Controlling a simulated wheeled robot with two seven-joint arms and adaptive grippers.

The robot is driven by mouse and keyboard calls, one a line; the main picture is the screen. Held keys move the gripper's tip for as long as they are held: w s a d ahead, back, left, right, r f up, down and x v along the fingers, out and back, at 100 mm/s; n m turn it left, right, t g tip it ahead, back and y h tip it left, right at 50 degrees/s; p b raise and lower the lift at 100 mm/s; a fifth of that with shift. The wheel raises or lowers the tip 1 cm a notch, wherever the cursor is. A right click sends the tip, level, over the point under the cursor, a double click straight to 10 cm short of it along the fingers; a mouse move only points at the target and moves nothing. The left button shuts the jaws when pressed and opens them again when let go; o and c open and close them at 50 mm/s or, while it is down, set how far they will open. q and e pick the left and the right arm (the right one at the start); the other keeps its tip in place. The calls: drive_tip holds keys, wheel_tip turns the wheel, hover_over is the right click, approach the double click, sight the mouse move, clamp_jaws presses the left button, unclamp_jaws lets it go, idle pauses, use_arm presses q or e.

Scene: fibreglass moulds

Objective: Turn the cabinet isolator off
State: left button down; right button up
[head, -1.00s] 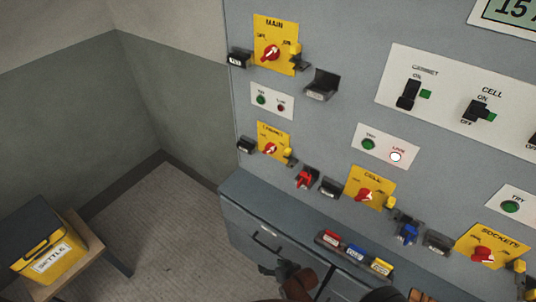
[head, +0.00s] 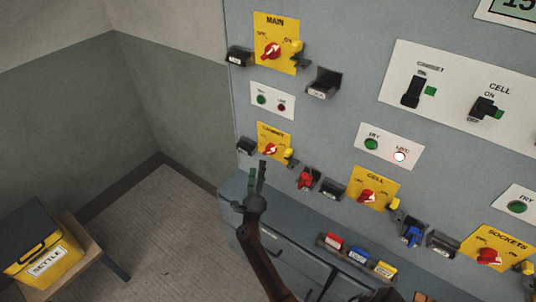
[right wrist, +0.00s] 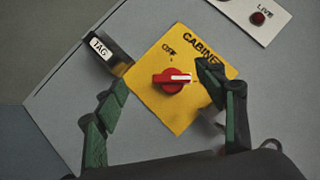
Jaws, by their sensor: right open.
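The cabinet isolator (head: 270,149) is a yellow plate with a red rotary knob, low on the left of the grey panel. In the right wrist view its red knob (right wrist: 172,80) has its white mark pointing right, away from the OFF label (right wrist: 170,49). My right gripper (head: 257,169) is open just below and in front of this plate. In the right wrist view its fingers (right wrist: 160,82) stand either side of the knob, apart from it; the right finger covers part of the plate's right side. My left gripper is not in view.
A black TAG holder (right wrist: 104,47) sits left of the plate. A red padlock-like piece (head: 306,179) hangs to its lower right. The main isolator (head: 274,44) is above, the cell isolator (head: 372,188) to the right. A grey ledge (head: 238,190) juts out below.

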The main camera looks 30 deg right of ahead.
sight(268, 153)
drive_tip(key=w+d+m+g+h, duration=0.1)
drive_tip(key=d+m, duration=0.1)
drive_tip(key=w+d+r+m+g+h, duration=0.1)
drive_tip(key=d+m, duration=0.1)
drive_tip(key=d, duration=0.1)
drive_tip(key=w+d+r+m+g, duration=0.1)
drive_tip(key=w+d+g, duration=0.1)
drive_tip(key=d, duration=0.1)
drive_tip(key=shift+r+m+h, duration=0.1)
drive_tip(key=shift+m+h, duration=0.3)
drive_tip(key=c, duration=1.2)
